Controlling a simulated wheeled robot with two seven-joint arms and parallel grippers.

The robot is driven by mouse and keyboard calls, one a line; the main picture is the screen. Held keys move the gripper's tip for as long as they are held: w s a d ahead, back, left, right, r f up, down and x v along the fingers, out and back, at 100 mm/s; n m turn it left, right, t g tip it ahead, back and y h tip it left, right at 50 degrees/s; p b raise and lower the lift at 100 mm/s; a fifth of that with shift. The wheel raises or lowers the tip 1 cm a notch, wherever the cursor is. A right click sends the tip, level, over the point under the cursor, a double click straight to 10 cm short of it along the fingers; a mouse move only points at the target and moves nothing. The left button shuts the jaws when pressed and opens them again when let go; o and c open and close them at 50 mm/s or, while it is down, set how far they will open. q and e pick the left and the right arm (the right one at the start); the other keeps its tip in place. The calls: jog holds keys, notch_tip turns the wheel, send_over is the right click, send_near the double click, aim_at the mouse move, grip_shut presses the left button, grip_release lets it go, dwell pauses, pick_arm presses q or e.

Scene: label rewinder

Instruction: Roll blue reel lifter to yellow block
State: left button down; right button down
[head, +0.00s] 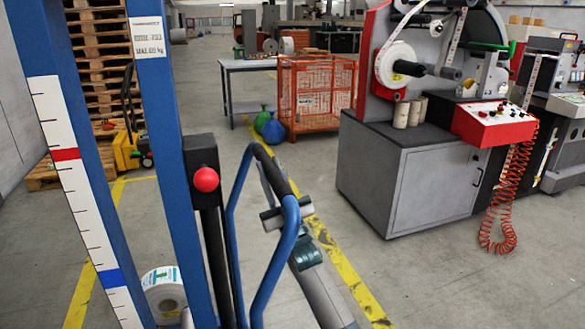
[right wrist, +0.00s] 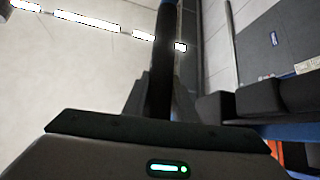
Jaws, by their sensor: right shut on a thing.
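The blue reel lifter (head: 160,110) stands close in front on the left in the head view. It has blue posts, a white height scale (head: 65,165), a red knob (head: 205,180) and a blue tube handle with a black grip (head: 272,165). My right gripper (head: 280,213) is shut on the handle. In the right wrist view a dark bar (right wrist: 162,70) runs up from the jaws, and the hold is partly hidden. I see no clear yellow block; a yellow pallet truck (head: 126,152) stands behind the lifter. My left gripper is not in view.
A white label roll (head: 163,293) shows low behind the posts. A grey machine cabinet (head: 400,180) with a red control box (head: 495,122) stands right. An orange mesh crate (head: 312,95), a bench (head: 245,66) and pallets (head: 98,45) lie behind. Floor between shows yellow lines (head: 345,265).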

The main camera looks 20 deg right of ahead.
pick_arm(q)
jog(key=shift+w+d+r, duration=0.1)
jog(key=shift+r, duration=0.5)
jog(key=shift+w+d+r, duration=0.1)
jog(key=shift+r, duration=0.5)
pick_arm(e)
jog(key=a, duration=0.8)
jog(key=shift+w+a+m+h, duration=0.25)
jog(key=shift+a+m+h, duration=0.05)
jog(key=shift+a, duration=0.1)
jog(key=shift+a+r, duration=0.1)
jog(key=c, duration=1.5)
grip_release()
jog(key=shift+a, duration=0.1)
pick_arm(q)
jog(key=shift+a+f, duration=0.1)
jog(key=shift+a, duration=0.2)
pick_arm(e)
jog(key=shift+o, duration=0.2)
jog(key=shift+a, duration=0.15)
